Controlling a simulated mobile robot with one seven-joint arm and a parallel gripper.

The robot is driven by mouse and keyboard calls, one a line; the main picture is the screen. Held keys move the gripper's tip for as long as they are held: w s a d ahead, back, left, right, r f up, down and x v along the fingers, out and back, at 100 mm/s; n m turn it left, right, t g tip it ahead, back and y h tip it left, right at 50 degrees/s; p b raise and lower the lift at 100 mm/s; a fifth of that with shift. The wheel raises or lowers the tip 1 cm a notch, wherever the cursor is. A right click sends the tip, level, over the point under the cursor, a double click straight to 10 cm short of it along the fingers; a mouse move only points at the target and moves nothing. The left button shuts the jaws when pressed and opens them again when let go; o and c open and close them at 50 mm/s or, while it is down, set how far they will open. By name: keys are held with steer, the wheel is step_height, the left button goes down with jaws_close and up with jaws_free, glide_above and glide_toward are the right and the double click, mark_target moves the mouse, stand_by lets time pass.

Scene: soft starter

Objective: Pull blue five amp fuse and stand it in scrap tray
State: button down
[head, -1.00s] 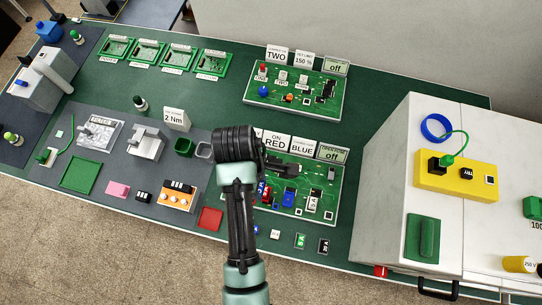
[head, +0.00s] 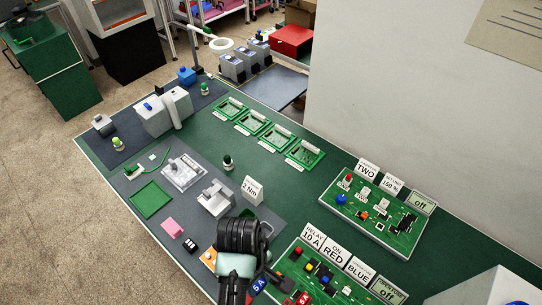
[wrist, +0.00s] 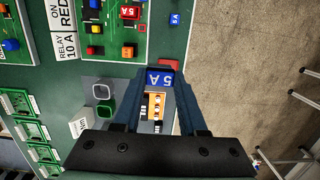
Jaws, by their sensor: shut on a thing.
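My gripper (wrist: 158,80) is shut on the blue fuse marked 5 A (wrist: 160,78), seen between the fingertips in the wrist view. In the head view the blue fuse (head: 259,285) shows beside my dark wrist, at the left edge of the lower green circuit board (head: 330,275). A red 5 A fuse (wrist: 129,12) is on that board. A small red patch (wrist: 170,64), perhaps the red tray, shows just beyond the held fuse. The tray is hidden behind my arm in the head view. A flat green tray (head: 151,200) lies at the left.
A second board (head: 378,212) stands further back, with label cards. Several small green boards (head: 267,137) line the back.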

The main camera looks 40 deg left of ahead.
steer(key=s+a, duration=0.3)
steer(key=a, duration=0.3)
steer(key=shift+s+a, duration=0.2)
steer(key=shift+a, duration=0.15)
